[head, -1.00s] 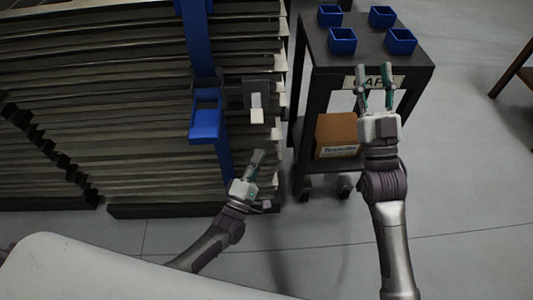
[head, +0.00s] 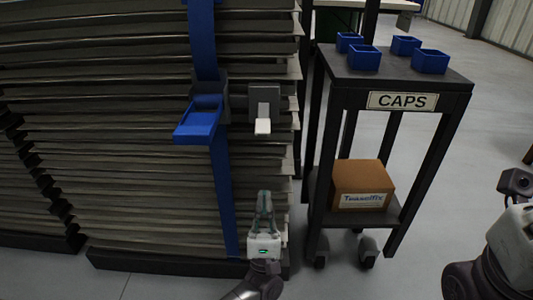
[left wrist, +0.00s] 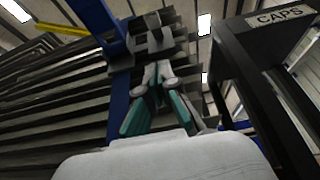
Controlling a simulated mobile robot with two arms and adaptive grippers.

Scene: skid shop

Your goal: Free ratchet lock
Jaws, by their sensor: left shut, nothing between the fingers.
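The ratchet has a blue handle (head: 200,120) that sticks out from a dark housing on a blue strap (head: 221,185). The strap runs down the front of a stack of dark sheets (head: 120,160). Right of the handle is a grey lock block (head: 265,98) with a white tab (head: 263,126). My left gripper (head: 264,194) is shut and empty, below the tab and apart from it, fingers pointing up. In the left wrist view its fingers (left wrist: 158,92) point up toward grey blocks. My right gripper's body shows at the right edge; its fingers cannot be made out.
A dark cart (head: 395,82) with a CAPS sign (head: 402,101) stands right of the stack. Several blue bins (head: 364,58) sit on its top and a cardboard box (head: 361,185) on its lower shelf. Open floor (head: 420,215) lies right of the cart.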

